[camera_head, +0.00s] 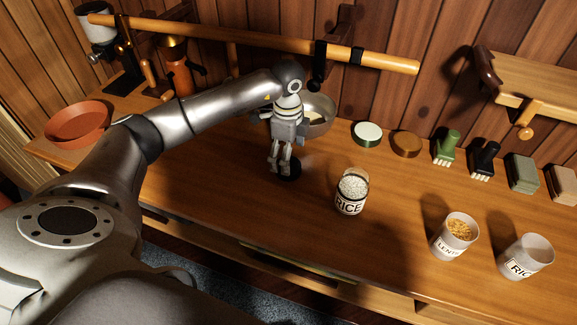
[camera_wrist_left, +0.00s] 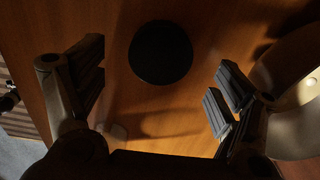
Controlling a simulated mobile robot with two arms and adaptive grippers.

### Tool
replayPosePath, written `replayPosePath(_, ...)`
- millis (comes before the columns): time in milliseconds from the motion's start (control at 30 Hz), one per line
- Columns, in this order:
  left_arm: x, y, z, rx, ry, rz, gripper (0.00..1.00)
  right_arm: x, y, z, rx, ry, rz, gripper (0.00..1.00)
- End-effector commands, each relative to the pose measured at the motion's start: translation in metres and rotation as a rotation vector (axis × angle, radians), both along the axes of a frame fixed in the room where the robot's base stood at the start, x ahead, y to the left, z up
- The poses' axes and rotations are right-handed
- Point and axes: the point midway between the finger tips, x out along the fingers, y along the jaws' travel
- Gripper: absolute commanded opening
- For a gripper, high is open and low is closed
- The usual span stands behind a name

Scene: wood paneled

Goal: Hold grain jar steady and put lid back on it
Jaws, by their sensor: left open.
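My left gripper (camera_head: 280,168) is open and points down over a flat black disc (camera_head: 291,172), which looks like a lid lying on the counter. In the left wrist view the black disc (camera_wrist_left: 160,52) lies beyond and between the spread fingers (camera_wrist_left: 158,88), with nothing held. A clear jar labelled RICE (camera_head: 350,193), filled with white grain and open at the top, stands upright to the right of the gripper. A lentils jar (camera_head: 455,236) and another jar with a partly visible rice label (camera_head: 525,260) stand further right. My right gripper is not in view.
A metal bowl (camera_head: 318,116) stands close behind the left gripper. A green-rimmed disc (camera_head: 367,134), a brown disc (camera_head: 406,145), brushes (camera_head: 447,148) and blocks line the back. A wooden rail (camera_head: 250,41) runs above. The counter (camera_head: 400,200) between the jars is clear.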

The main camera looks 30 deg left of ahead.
Motion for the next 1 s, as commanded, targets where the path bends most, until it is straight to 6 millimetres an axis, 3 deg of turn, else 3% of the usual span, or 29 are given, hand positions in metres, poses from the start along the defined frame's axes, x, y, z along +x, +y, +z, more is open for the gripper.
replayPosePath(133, -0.001, 0.004, -0.021, 0.001, 0.008, 0.001, 0.87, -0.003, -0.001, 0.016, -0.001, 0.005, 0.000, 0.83)
replayPosePath(300, 0.000, 0.003, -0.041, -0.001, 0.003, -0.001, 0.87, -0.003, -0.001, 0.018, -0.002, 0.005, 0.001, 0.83)
replayPosePath(667, 0.000, 0.004, -0.044, 0.001, 0.001, -0.002, 0.87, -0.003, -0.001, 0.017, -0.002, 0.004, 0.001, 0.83)
replayPosePath(1000, 0.000, 0.004, -0.044, 0.001, 0.001, -0.001, 0.49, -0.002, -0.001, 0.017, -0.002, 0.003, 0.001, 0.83)
